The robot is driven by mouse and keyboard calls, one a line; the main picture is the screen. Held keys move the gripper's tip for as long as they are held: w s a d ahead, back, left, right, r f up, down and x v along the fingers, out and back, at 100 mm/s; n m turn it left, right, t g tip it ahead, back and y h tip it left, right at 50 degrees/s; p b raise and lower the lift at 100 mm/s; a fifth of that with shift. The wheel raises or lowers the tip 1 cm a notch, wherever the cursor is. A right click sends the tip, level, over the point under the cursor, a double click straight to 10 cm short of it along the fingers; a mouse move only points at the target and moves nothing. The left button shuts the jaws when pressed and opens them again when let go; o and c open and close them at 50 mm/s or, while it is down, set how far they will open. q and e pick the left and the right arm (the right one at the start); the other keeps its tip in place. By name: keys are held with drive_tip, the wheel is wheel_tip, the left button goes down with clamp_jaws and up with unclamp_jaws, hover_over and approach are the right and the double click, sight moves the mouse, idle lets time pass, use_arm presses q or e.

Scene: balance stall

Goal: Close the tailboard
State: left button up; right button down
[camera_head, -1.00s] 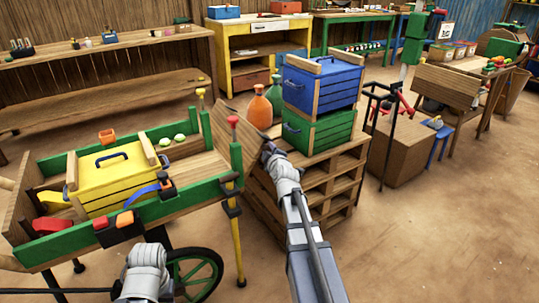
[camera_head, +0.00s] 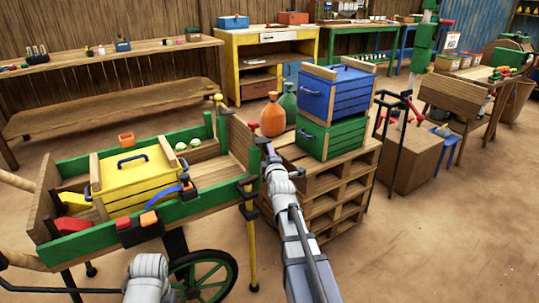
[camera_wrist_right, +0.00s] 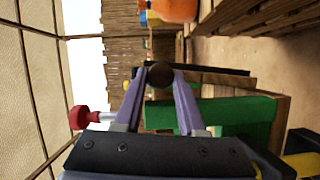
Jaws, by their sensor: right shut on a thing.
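The cart (camera_head: 120,224) stands at the left with green side rails and a wooden bed. Its tailboard (camera_head: 239,142) is the plank at the right end, between the post with a yellow knob (camera_head: 218,97) and the post with a red knob (camera_head: 253,125). It looks close to upright; I cannot tell whether it is fully seated. My right gripper (camera_head: 266,148) is at the tailboard's outer side. In the right wrist view its fingers are shut on a dark round knob (camera_wrist_right: 160,75). The red knob (camera_wrist_right: 82,118) shows left of the fingers.
A yellow crate (camera_head: 135,180) sits in the cart. A pallet stack (camera_head: 335,200) with green (camera_head: 330,137) and blue (camera_head: 338,95) crates, plus an orange bottle (camera_head: 273,116), stands close right of my right gripper. Open floor lies in front.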

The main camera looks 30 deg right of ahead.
idle(0.3)
drive_tip(key=c, duration=0.8)
unclamp_jaws()
drive_tip(key=shift+s, duration=0.1)
drive_tip(key=v, duration=0.7)
drive_tip(key=shift+s, duration=0.35)
drive_tip(key=shift+a, duration=0.1)
drive_tip(key=shift+c, duration=0.2)
